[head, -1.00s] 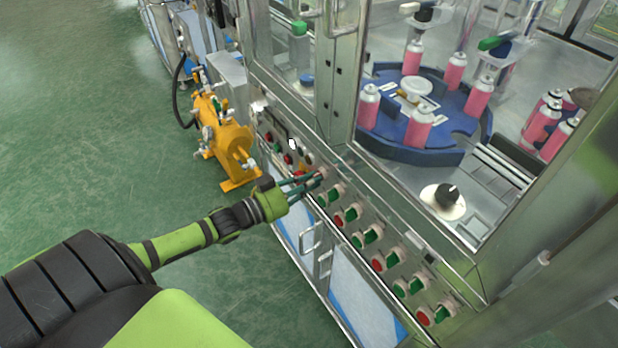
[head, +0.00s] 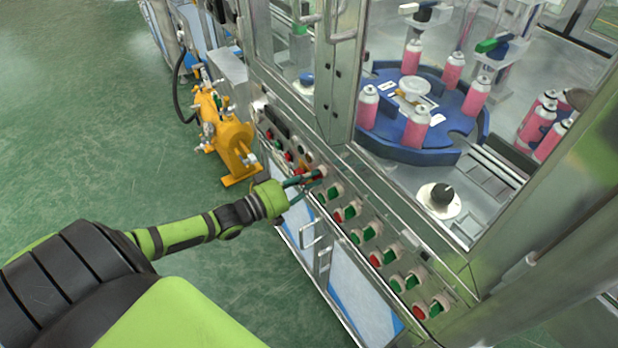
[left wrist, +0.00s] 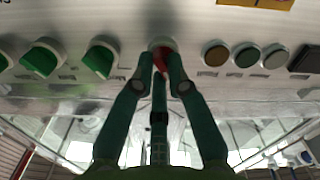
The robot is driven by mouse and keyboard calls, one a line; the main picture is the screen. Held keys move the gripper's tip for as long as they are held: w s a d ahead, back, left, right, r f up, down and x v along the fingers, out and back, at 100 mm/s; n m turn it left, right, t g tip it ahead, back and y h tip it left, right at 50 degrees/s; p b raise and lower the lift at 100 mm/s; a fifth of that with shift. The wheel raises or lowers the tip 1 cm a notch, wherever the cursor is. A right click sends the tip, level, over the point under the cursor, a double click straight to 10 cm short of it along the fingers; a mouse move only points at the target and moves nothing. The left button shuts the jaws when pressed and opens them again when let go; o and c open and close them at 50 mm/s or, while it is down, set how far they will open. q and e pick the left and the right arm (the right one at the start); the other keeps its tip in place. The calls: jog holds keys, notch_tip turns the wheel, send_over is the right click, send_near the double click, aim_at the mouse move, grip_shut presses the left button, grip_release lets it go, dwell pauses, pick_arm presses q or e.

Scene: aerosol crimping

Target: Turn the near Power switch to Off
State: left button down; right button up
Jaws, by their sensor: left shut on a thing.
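My left gripper (head: 309,181) reaches the control panel on the front of the machine. In the left wrist view its green fingers (left wrist: 160,75) are closed around a red switch knob (left wrist: 160,57) set in a pale round collar. The fingers cover much of the knob, so its exact angle and any label are hard to tell. In the head view the same switch (head: 319,171) shows red just beyond the fingertips. My right gripper is not in view.
Several green switches, one of them (left wrist: 101,59) beside the held knob, and round buttons (left wrist: 246,55) line the panel. More red and green switches (head: 376,258) run toward the near right. A yellow unit (head: 228,140) stands left of the machine. Cabinet handles (head: 312,236) stick out below.

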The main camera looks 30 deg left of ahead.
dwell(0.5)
pick_arm(q)
jog(key=c, duration=1.2)
grip_release()
jog(key=shift+s, duration=0.1)
jog(key=v, duration=1.2)
